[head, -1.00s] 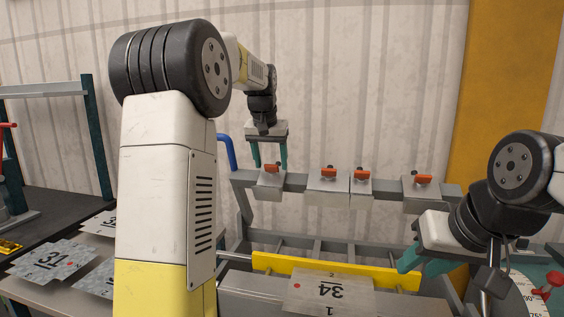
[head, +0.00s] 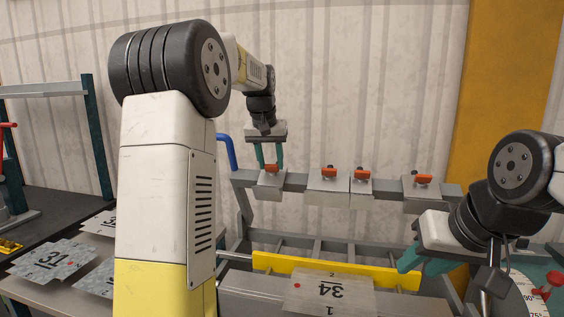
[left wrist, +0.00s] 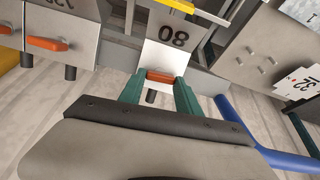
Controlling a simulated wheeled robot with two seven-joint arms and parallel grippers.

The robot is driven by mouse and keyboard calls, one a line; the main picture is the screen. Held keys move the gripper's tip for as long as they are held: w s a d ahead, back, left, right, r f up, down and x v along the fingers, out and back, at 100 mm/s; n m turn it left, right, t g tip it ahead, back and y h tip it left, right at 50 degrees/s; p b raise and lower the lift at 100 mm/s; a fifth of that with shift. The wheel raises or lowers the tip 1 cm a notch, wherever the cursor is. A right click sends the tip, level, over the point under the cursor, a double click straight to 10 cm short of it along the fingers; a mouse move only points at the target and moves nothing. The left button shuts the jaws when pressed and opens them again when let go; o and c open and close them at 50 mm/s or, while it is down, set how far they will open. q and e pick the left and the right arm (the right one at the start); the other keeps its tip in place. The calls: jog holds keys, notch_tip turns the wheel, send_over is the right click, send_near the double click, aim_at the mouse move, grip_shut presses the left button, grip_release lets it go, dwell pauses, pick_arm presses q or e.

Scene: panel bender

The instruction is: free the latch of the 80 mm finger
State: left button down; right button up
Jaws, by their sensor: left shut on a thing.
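The 80 mm finger (left wrist: 167,54), a grey block marked "80", shows upside down in the left wrist view. In the head view the 80 mm finger (head: 269,185) is the leftmost on the grey beam. Its orange latch (left wrist: 160,76) lies crosswise between the teal fingertips of my left gripper (left wrist: 160,82). My left gripper (head: 269,166) comes down from above and is shut on the latch. My right gripper (head: 424,262) is at the right, beside the yellow bar; whether it is open or shut is unclear.
Further fingers with orange latches (head: 328,173) sit along the beam (head: 295,182) to the right. A yellow bar (head: 335,268) and a plate marked 34 (head: 330,291) lie below. A blue handle (head: 226,151) rises at the left end. More plates (head: 48,259) lie at left.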

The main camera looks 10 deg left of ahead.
pick_arm(q)
jog(key=n, duration=0.3)
jog(key=shift+a+n+h, duration=0.15)
jog(key=shift+n+h, duration=0.15)
jog(key=shift+n, duration=0.1)
jog(key=n, duration=0.4)
jog(key=shift+s+a+t+h, duration=0.1)
jog(key=shift+t+h, duration=0.2)
jog(key=n, duration=0.4)
jog(key=shift+s+a+f+n, duration=0.1)
jog(key=shift+n, duration=0.3)
jog(key=shift+n+t+h, duration=0.3)
jog(key=shift+n+t, duration=0.2)
jog(key=shift+n, duration=1.4)
jog(key=c, duration=0.8)
grip_release()
jog(key=shift+c, duration=0.2)
jog(key=shift+s, duration=0.1)
